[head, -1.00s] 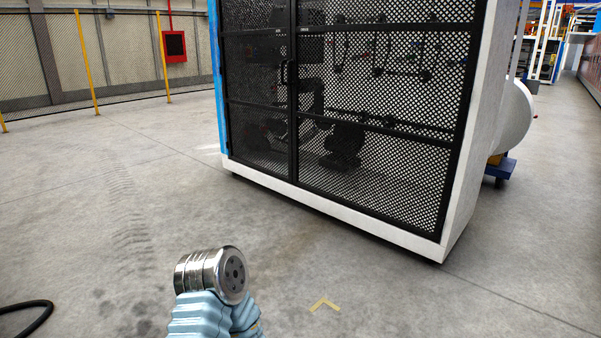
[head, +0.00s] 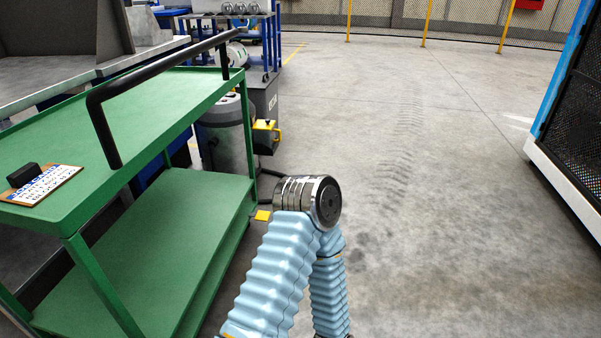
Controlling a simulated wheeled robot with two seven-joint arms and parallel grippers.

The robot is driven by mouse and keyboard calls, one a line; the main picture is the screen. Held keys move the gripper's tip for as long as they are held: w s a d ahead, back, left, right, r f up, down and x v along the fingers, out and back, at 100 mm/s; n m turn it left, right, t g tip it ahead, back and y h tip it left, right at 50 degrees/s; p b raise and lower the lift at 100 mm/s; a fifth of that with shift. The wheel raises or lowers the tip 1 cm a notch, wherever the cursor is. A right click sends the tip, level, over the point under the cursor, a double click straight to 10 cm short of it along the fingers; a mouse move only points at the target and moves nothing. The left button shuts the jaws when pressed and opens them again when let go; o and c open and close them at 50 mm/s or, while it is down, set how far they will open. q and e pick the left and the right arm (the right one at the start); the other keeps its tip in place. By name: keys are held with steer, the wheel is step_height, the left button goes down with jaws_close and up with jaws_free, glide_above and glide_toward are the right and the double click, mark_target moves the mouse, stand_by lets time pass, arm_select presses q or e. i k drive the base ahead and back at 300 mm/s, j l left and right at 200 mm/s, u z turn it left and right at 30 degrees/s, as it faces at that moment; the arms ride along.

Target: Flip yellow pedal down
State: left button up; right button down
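A small flat yellow piece (head: 263,215) lies low by the floor, just left of my arm's metal joint, partly hidden by that arm. A second yellow part (head: 266,132), block-shaped with a dark opening, sits beside a grey round machine (head: 227,135) behind the green cart. I cannot tell which of these, if either, is the pedal. One of my arms, with blue sleeves and a silver joint, rises from the bottom middle. Neither gripper shows.
A green two-shelf cart (head: 165,215) with a black handle (head: 165,75) stands close on the left. A dark cable or hose runs on the floor behind my arm. The floor (head: 430,190) to the right is clear up to a mesh-fronted cabinet (head: 575,120).

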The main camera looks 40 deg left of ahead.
mark_target(261, 215)
steer(key=i+j+u, duration=0.1)
steer(key=i+u, duration=0.2)
steer(key=i, duration=0.15)
steer(key=i+u, duration=0.3)
steer(key=i, duration=1.1)
steer(key=u, duration=2.6)
steer(key=i+j, duration=0.3)
steer(key=i, duration=0.15)
